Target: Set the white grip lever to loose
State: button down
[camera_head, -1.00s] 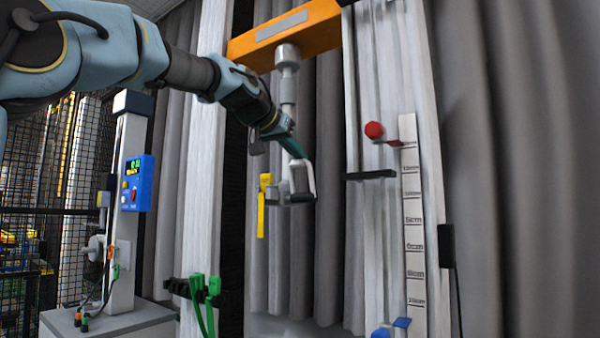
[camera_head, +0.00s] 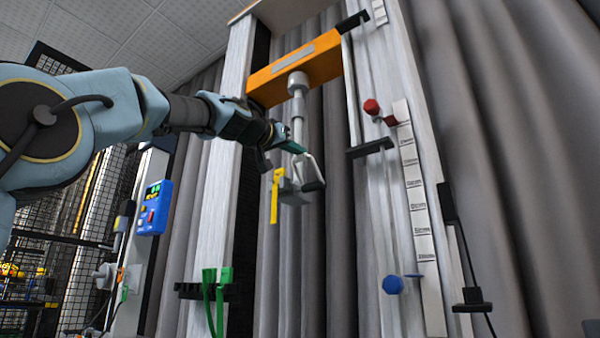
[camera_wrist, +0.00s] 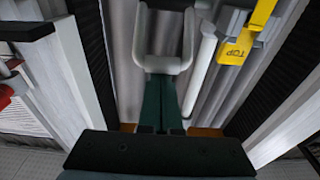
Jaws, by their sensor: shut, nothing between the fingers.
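The white grip lever (camera_head: 317,168) is a U-shaped bail on the grey grip block (camera_head: 292,192), which hangs below the orange crossbeam (camera_head: 300,70). In the wrist view the bail (camera_wrist: 165,63) lies across the top centre, its two arms pointing away from me. My gripper (camera_head: 303,151) is shut and empty, its green fingers at the bail. In the wrist view the fingertips (camera_wrist: 163,78) meet the bail's crossbar or overlap it; I cannot tell if they touch. A yellow tag (camera_head: 276,196) stands left of the block; the wrist view shows it marked TOP (camera_wrist: 238,48).
White columns stand on both sides; the right one carries a scale (camera_head: 413,180), a red knob (camera_head: 372,107) and a blue knob (camera_head: 393,285). Green clips (camera_head: 216,276) sit on the left column. A blue control box (camera_head: 153,207) is further left. Grey curtain lies behind.

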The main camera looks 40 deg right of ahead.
aim_at(299, 158)
jog(key=shift+s+a+f+t+h+b, duration=0.15)
jog(key=shift+f+h+b, duration=0.25)
jog(key=shift+b, duration=0.75)
jog(key=shift+w+a+f+t+h+b, duration=0.1)
jog(key=shift+a+f+h+b, duration=0.15)
jog(key=shift+f+b, duration=0.6)
jog(key=shift+s+a+f+t+h+b, duration=0.1)
jog(key=shift+a+f+h+b, duration=0.2)
jog(key=shift+b, duration=1.1)
jog(key=h+b, duration=0.1)
jog(key=b, duration=0.1)
jog(key=h+b, duration=0.1)
jog(key=b, duration=0.1)
jog(key=shift+s+a+f, duration=0.1)
jog(key=shift+a+f, duration=0.1)
jog(key=shift+a, duration=0.15)
jog(key=shift+f+t+b, duration=0.15)
jog(key=shift+t+b, duration=0.1)
jog(key=shift+b, duration=0.4)
jog(key=shift+s+a+f+b, duration=0.1)
jog(key=shift+a+f+b, duration=0.05)
jog(key=shift+b, duration=0.25)
jog(key=f+b, duration=0.2)
jog(key=b, duration=0.1)
jog(key=f+b, duration=0.1)
jog(key=b, duration=0.1)
jog(key=shift+a+f, duration=0.3)
